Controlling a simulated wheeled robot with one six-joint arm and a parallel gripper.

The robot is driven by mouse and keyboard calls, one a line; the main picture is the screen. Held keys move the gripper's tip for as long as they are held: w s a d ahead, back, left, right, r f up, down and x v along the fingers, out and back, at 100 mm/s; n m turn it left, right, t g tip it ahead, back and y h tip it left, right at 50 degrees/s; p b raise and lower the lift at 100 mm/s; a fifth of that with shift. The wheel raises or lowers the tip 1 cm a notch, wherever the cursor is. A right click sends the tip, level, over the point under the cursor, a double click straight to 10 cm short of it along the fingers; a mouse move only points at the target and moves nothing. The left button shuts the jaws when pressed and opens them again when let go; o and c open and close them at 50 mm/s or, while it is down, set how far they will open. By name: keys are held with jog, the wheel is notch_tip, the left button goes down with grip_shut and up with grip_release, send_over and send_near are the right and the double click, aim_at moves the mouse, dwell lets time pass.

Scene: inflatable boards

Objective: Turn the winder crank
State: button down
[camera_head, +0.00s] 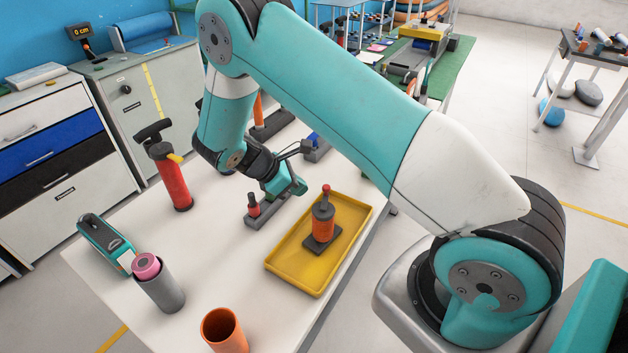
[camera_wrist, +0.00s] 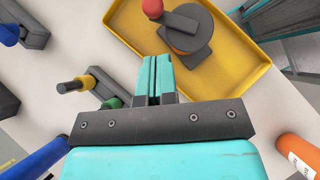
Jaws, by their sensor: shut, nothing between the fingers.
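The winder (camera_head: 323,225) stands upright in a yellow tray (camera_head: 283,277) on the white table, with a dark base and an orange body. Its crank has a red knob (camera_head: 326,188) on top. In the wrist view the winder (camera_wrist: 190,30) is seen from above, its dark crank arm (camera_wrist: 172,20) reaching left to the red knob (camera_wrist: 152,8). My gripper (camera_head: 299,187) is beyond the tray's far left side in the head view, apart from the crank.
A red pump (camera_head: 170,178), a grey cup with a pink roll (camera_head: 165,293), an orange cup (camera_head: 224,332) and a teal device (camera_head: 105,240) stand on the left and front table.

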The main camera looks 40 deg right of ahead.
aim_at(325, 193)
jog(key=shift+s+d+f+p, duration=0.1)
jog(key=shift+s+d+p, duration=0.2)
jog(key=shift+d, duration=0.3)
jog(key=shift+s+d+f+p, duration=0.2)
jog(key=shift+d+p, duration=0.1)
jog(key=shift+d, duration=0.35)
jog(key=shift+s+d+f+p, duration=0.1)
jog(key=shift+s+d+p, duration=0.2)
jog(key=shift+d, duration=0.3)
jog(key=shift+d+m+g+y, duration=0.35)
jog(key=shift+m+g, duration=0.25)
jog(key=shift+m, duration=0.3)
